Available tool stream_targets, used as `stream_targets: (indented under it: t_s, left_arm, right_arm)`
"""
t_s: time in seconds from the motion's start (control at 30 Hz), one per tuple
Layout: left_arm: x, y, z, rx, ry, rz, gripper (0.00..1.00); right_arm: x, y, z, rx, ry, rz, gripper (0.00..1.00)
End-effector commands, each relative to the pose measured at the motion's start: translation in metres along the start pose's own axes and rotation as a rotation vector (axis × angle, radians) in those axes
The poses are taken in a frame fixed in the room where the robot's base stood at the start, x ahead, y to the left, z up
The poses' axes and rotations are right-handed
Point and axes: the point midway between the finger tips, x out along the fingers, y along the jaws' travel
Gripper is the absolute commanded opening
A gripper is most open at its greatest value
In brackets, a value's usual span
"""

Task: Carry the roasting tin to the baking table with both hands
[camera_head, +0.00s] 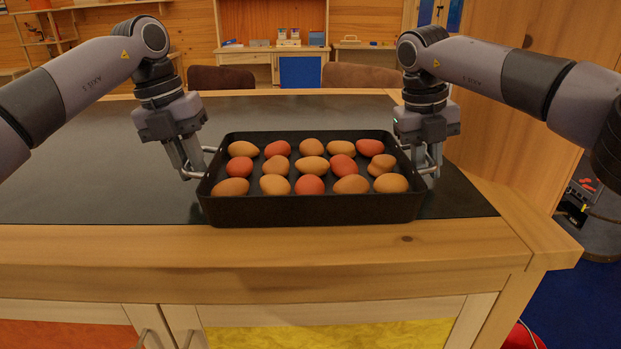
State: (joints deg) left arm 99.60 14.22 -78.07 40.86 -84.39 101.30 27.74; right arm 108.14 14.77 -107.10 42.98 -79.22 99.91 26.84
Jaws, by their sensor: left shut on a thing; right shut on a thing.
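The roasting tin (310,212) is a dark rectangular tray with a handle at each short end. It holds several brown and reddish egg-shaped things (312,166) in rows. It is at the front right of a dark-topped wooden counter, close to the front edge. I cannot tell whether it rests on the top or is just above it. My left gripper (193,172) points down and is shut on the tin's left handle (209,150). My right gripper (428,168) points down and is shut on the tin's right handle, which is partly hidden by the fingers.
The counter's dark top (90,165) is clear to the left. Its wooden front edge (250,250) has cupboard doors below. Chair backs (220,78) stand behind it. A wooden desk (273,55) with small items is at the back. A wooden panel (525,110) rises at right.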

Motion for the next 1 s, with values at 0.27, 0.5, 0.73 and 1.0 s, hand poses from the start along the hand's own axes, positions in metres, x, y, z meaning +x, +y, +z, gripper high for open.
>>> stream_targets:
  t_s: [0.27, 0.5, 0.73, 1.0]
  left_arm:
    - [-0.0006, 0.0004, 0.0, -0.001, 0.0, 0.0, 0.0]
    - [-0.0007, 0.0005, 0.0, -0.001, 0.0, 0.0, 0.0]
    - [-0.0038, -0.0005, 0.0002, 0.0, -0.004, -0.003, 0.0]
    - [-0.009, -0.0015, 0.0002, 0.0, -0.004, -0.002, 0.0]
  right_arm:
    - [-0.0009, -0.0009, 0.0002, 0.002, -0.001, 0.0, 0.0]
    - [-0.001, -0.001, 0.0003, 0.002, -0.002, 0.0, 0.0]
    - [-0.0041, -0.0017, 0.0007, 0.004, -0.006, 0.001, 0.0]
    - [-0.0092, -0.0027, 0.0007, 0.004, -0.005, 0.0, 0.0]
